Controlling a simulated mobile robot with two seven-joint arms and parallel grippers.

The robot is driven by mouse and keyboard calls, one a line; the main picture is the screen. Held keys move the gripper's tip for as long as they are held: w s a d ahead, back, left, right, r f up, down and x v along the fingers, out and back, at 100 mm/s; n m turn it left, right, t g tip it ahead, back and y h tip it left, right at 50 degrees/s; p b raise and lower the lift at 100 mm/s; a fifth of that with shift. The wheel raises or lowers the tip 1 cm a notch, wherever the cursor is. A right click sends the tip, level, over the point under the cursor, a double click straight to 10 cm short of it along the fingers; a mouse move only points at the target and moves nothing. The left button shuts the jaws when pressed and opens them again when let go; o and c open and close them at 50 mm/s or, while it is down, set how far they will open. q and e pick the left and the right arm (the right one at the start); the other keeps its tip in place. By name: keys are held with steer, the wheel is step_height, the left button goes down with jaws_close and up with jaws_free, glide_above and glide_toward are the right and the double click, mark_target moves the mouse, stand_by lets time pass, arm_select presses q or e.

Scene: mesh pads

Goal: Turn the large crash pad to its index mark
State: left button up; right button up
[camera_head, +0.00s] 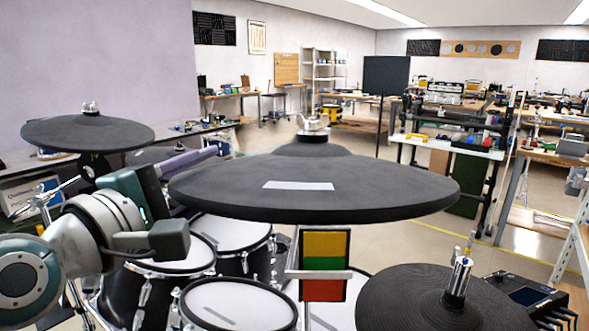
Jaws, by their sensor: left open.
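The large crash pad (340,188) is a wide dark grey disc in the middle of the head view, on a stand with a silver fitting (312,126) at its top. A pale grey rectangular label (298,185) lies on its near upper face. A panel with yellow, green and red bands (324,262) hangs below its front edge, crossed by a pale bar. My left gripper (197,160) is open, by the pad's left rim, with pale purple fingers; I cannot tell whether they touch the pad. My right gripper is not in view.
A smaller dark pad (88,132) stands at the left, and a ridged dark pad (430,300) with a metal post at the lower right. White-topped drums (238,304) sit below the crash pad. A control box (525,298) is at right. Benches stand behind.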

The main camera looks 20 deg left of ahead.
arm_select(q)
steer(key=c, duration=0.7)
jaws_close()
steer(key=shift+r, duration=0.25)
stand_by(0.5)
